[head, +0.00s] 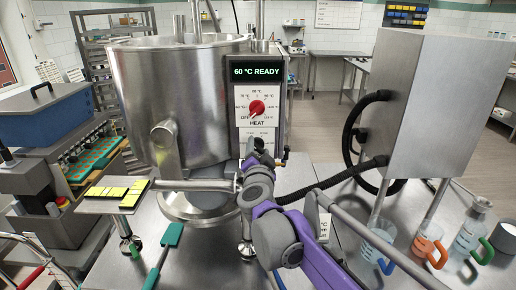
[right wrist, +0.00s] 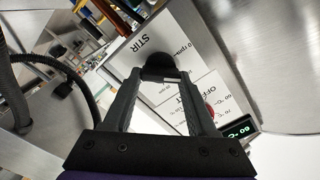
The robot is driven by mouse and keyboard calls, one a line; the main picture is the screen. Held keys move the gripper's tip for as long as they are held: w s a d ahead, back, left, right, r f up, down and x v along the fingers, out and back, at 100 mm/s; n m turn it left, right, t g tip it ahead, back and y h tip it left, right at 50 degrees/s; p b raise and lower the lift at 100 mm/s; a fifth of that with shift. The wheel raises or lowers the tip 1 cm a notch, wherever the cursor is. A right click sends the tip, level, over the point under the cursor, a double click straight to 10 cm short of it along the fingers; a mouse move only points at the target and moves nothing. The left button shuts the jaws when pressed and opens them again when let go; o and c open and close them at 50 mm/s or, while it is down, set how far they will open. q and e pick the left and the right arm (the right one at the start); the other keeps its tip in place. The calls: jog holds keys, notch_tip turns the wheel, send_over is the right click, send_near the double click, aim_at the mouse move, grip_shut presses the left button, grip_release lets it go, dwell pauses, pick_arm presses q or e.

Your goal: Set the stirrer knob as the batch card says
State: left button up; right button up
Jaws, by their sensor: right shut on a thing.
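The stirrer knob (right wrist: 160,65) is a black round knob on the white panel marked STIR (right wrist: 150,43) in the right wrist view. My right gripper (right wrist: 160,77) is shut on it, one finger on either side. In the head view my right gripper (head: 254,148) is at the lower part of the kettle's control panel and hides the stirrer knob. The knob's pointer and most of its scale cannot be read. No batch card can be made out for certain.
The red heat knob (head: 257,107) sits just above, under a display (head: 256,71) reading "60 °C READY". The steel kettle (head: 180,100) stands left of the panel. A steel cabinet (head: 425,100) with black hoses stands right. Jugs with orange (head: 430,243) and blue handles stand front right.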

jog(key=m, duration=0.3)
jog(key=shift+m+p, duration=0.35)
jog(key=shift+m, duration=0.05)
jog(key=m, duration=0.3)
jog(key=shift+f+m+p, duration=0.1)
jog(key=shift+m+p, duration=0.2)
jog(key=shift+p, duration=0.1)
jog(key=m+p, duration=0.1)
jog(key=m, duration=0.2)
jog(key=shift+m, duration=0.3)
pick_arm(q)
jog(key=shift+w+r+p, duration=0.15)
jog(key=shift+w+r, duration=0.1)
jog(key=shift+r, duration=0.55)
jog(key=shift+w+r+p, duration=0.15)
jog(key=shift+w+r, duration=0.15)
jog(key=shift+r, duration=0.45)
jog(key=shift+w+r+p, duration=0.15)
jog(key=shift+w+r, duration=0.1)
jog(key=shift+r, duration=0.55)
pick_arm(e)
jog(key=shift+f+m, duration=0.2)
jog(key=shift+m, duration=1.6)
jog(key=o, duration=1.4)
jog(key=shift+c, duration=0.2)
